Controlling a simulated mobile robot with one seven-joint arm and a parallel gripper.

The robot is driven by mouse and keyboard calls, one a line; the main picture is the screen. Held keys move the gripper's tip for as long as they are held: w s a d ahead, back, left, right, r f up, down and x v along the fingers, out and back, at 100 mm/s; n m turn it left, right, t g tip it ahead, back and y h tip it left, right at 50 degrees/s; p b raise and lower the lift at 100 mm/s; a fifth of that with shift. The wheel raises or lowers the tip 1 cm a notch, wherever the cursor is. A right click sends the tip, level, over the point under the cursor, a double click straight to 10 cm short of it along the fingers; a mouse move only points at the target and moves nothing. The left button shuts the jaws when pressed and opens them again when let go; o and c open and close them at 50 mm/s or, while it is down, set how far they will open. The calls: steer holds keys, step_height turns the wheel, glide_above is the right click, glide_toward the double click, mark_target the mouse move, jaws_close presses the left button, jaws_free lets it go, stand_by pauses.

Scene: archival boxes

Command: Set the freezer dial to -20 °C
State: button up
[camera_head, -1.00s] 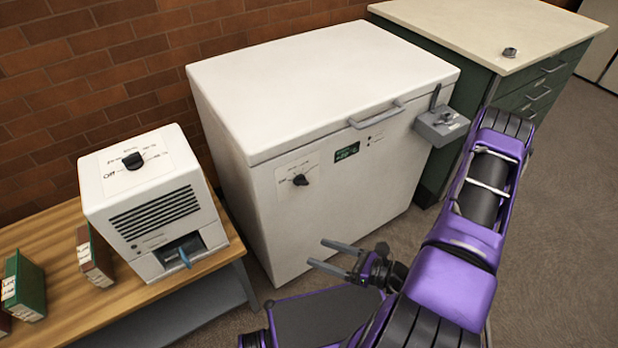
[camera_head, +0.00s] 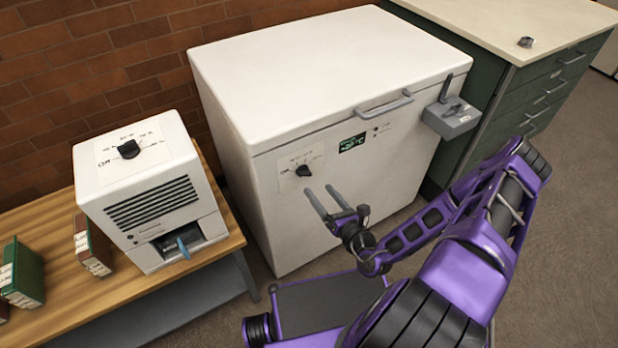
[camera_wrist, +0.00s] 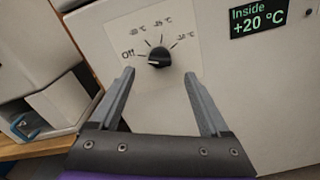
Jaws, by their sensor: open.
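The white chest freezer (camera_head: 350,210) has a black dial (camera_head: 304,171) on its front. In the wrist view the dial (camera_wrist: 159,57) sits just beyond the fingertips, with its pale mark toward "Off" on the left. Temperature labels curve above and to the right of it, too blurred to read surely. The freezer display (camera_head: 352,143) reads "Inside +20 °C" in the wrist view (camera_wrist: 258,18). My gripper (camera_head: 320,189) is open and empty in front of the freezer, slightly below the dial. In the wrist view its fingers (camera_wrist: 159,73) stand either side below the dial, apart from it.
A white device (camera_head: 150,200) with a similar black dial (camera_head: 129,149) and blue lever stands on a wooden bench (camera_head: 215,235) at left, beside box files (camera_head: 22,272). A grey latch box (camera_head: 452,117) juts from the freezer's right front. A green cabinet (camera_head: 535,95) stands right.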

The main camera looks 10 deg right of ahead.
mark_target(307, 175)
steer(key=x, duration=0.7)
steer(key=shift+b, duration=0.3)
jaws_close()
